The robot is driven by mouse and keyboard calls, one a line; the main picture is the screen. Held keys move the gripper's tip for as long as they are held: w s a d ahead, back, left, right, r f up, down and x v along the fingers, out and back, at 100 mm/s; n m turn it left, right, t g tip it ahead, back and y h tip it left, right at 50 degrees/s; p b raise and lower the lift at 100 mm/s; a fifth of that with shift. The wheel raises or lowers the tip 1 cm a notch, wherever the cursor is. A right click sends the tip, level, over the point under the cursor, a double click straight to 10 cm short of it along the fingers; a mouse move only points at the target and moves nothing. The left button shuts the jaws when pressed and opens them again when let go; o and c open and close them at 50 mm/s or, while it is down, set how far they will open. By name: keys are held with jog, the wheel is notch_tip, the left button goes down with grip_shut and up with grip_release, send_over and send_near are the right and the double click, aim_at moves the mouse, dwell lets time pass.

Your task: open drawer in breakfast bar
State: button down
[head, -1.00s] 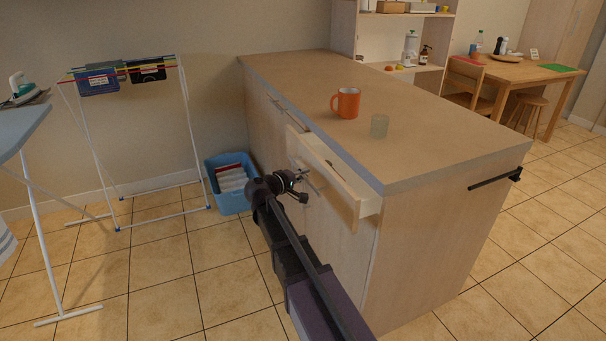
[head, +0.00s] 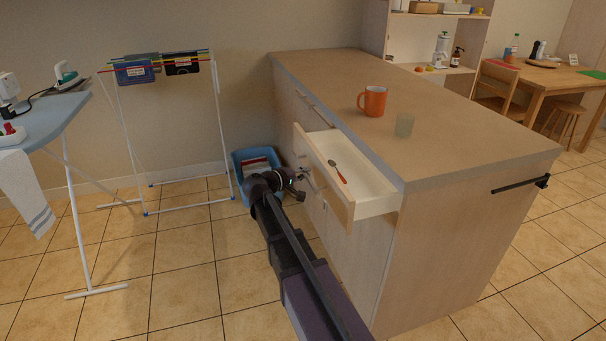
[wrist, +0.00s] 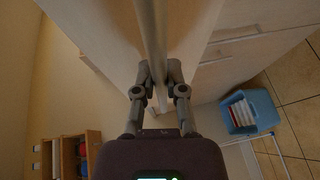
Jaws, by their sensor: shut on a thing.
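The breakfast bar (head: 440,130) is a pale wood block with a grey-edged top. Its drawer (head: 376,190) stands well out from the left face, and its inside shows. A spoon with a red handle (head: 338,173) lies in it. My gripper (head: 303,182) is at the drawer's front, seen small in the head view. In the wrist view my gripper (wrist: 159,84) has its fingers closed on the long bar handle (wrist: 151,35). The handle is mostly hidden by my gripper in the head view.

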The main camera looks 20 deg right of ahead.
jog(key=shift+d, duration=0.1)
jog(key=c, duration=0.7)
grip_release()
jog(key=shift+d, duration=0.1)
jog(key=shift+s, duration=0.1)
